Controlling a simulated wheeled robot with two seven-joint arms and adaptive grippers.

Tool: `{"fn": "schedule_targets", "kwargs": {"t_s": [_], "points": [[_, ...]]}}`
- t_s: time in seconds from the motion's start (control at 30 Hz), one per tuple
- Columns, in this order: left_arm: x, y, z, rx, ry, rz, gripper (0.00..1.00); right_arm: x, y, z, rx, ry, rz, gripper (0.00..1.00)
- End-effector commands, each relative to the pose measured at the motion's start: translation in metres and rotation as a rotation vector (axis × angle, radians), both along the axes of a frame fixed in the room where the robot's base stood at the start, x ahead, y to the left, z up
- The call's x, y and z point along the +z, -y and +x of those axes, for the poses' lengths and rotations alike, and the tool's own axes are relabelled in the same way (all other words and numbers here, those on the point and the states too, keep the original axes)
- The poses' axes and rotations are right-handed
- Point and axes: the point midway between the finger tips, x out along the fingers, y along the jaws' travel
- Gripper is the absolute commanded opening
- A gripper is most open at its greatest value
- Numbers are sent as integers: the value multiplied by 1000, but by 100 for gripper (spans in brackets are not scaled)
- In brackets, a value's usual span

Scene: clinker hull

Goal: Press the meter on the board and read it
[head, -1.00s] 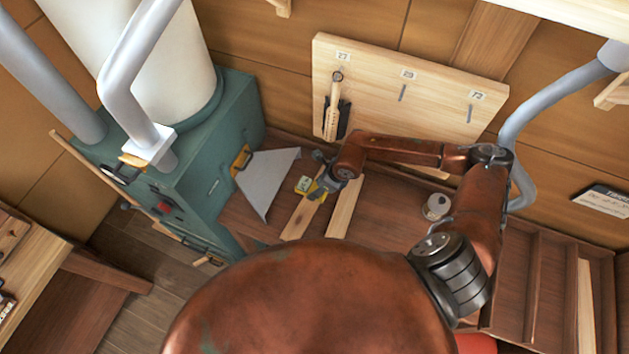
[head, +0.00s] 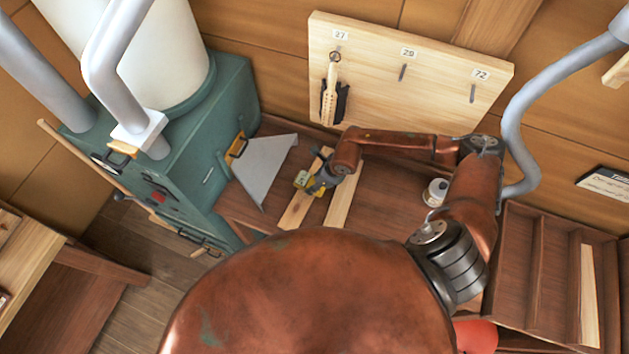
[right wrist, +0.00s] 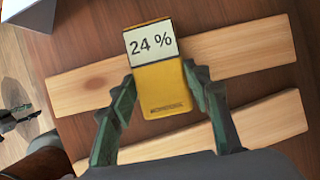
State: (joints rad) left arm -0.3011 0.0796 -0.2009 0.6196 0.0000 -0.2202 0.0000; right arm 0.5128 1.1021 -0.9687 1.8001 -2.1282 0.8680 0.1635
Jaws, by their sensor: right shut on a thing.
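The yellow meter (right wrist: 162,88) is in my right gripper (right wrist: 160,95), and its display reads 24 % in the right wrist view. The meter is over the upper of two pale wooden boards (right wrist: 235,50), its display end toward that board's far edge. I cannot tell whether its far end touches the wood. In the head view the meter (head: 302,180) shows at the tip of my right gripper (head: 312,182), above the left one of the two boards (head: 297,208). The other board (head: 342,203) lies beside it.
A green machine (head: 200,150) with a grey sloped plate (head: 265,165) stands to the left. A peg board (head: 440,85) with labels 27, 29 and 72 leans at the back, a tool (head: 331,95) hanging under 27. A small canister (head: 436,192) stands to the right.

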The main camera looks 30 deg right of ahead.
Motion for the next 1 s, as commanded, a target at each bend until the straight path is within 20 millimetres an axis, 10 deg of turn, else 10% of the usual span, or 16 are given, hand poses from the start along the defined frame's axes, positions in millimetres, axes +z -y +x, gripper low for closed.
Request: {"fn": "schedule_targets", "kwargs": {"t_s": [1.0], "points": [[-4,0,2,1,2,1,40,-5,0,0,0,1,1,16]]}}
